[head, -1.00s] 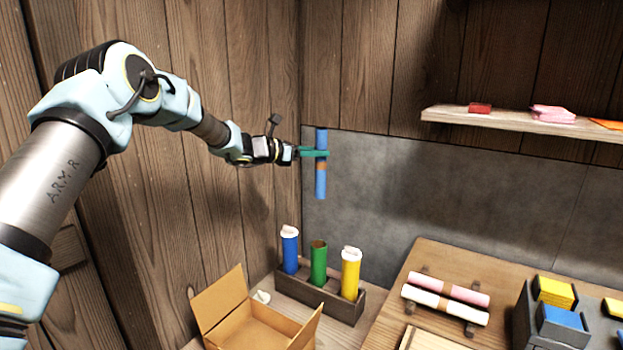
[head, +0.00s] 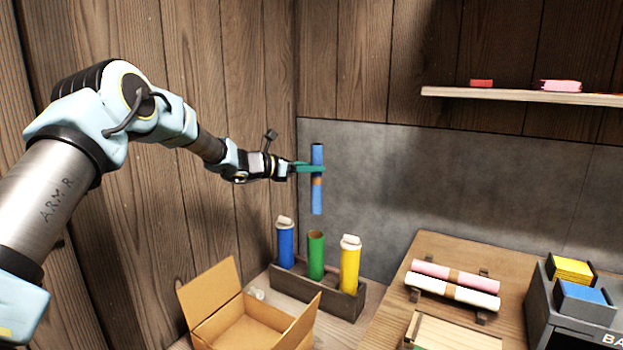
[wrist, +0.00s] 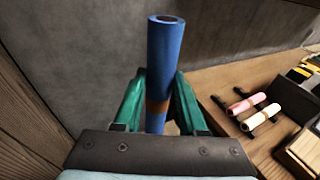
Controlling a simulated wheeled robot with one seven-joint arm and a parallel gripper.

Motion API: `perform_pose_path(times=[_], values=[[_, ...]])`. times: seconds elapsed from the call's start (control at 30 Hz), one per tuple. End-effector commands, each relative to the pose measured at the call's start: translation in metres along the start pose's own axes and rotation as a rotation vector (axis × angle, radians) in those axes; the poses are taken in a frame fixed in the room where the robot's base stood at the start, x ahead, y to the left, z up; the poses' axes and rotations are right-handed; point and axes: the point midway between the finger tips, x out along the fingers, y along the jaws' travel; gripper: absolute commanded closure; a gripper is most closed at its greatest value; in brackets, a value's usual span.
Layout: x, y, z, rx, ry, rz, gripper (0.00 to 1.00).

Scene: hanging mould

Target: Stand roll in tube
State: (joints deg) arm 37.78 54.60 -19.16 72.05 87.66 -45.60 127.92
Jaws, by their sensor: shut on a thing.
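A blue roll (head: 317,200) with an orange-brown band hangs upright in my gripper (head: 312,168). The green fingers are shut on it above the band. In the wrist view the blue roll (wrist: 165,60) stands between the two fingers of my gripper (wrist: 160,100). Three tubes stand in a dark rack below: a blue tube (head: 286,248) at the left, a green tube (head: 316,258) in the middle and a yellow tube (head: 349,270) at the right. The green tube's top looks open. The blue and yellow tubes have pale pieces at their tops. The roll's lower end is above the green tube, apart from it.
The dark rack (head: 290,287) sits on a wooden surface behind an open cardboard box (head: 245,325). A pink roll (head: 455,276) and a white roll (head: 455,292) lie on a holder at the right. Bins with yellow and blue contents stand further right. A shelf (head: 520,96) runs along the wall.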

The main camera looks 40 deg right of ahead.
Motion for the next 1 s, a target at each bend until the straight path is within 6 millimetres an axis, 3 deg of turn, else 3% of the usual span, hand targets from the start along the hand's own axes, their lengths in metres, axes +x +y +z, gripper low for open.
perform_pose_path(times=[0.27,1.0], values=[[0.001,0.000,-0.008,-0.001,0.000,0.000,1.00],[0.011,0.000,-0.061,-0.002,0.000,0.001,1.00]])
